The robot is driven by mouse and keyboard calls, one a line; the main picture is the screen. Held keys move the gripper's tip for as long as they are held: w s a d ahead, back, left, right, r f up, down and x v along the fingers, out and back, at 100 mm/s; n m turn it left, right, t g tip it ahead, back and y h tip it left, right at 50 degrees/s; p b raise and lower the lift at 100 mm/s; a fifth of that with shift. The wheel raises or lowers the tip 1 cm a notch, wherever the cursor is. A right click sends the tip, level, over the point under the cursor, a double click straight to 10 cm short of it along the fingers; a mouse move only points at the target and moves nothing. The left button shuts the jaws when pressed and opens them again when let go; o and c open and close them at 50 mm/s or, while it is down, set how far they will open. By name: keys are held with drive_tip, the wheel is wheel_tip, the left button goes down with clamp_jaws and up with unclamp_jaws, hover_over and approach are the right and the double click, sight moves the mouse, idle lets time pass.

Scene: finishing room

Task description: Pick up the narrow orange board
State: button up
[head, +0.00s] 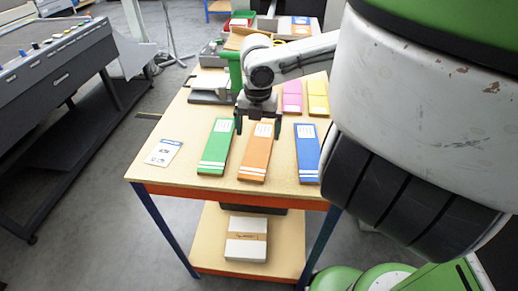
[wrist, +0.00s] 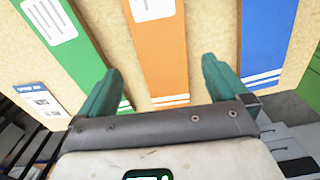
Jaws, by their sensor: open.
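The narrow orange board (head: 256,157) lies flat on the wooden table between a green board (head: 216,146) and a blue board (head: 307,153). It has a white label at its far end and white stripes near its front end. My gripper (head: 258,127) is above its far part, open and empty. In the wrist view the orange board (wrist: 160,55) runs between the two green fingers of my gripper (wrist: 165,85), apart from both. The green board (wrist: 75,45) is at the left and the blue board (wrist: 268,40) at the right.
A white printed card (head: 163,152) lies at the table's (head: 205,182) left front. Pink (head: 291,97) and yellow (head: 317,98) boards lie farther back. A dark console (head: 55,75) stands at the left.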

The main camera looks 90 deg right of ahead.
sight(259, 146)
drive_tip(key=shift+s+d+f, duration=0.1)
drive_tip(key=shift+f, duration=1.25)
drive_tip(key=shift+s+d+f, duration=0.1)
drive_tip(key=shift+f, duration=1.2)
drive_tip(key=shift+c, duration=0.5)
drive_tip(key=c, duration=1)
drive_tip(key=shift+r+p, duration=0.2)
drive_tip(key=shift+p, duration=0.1)
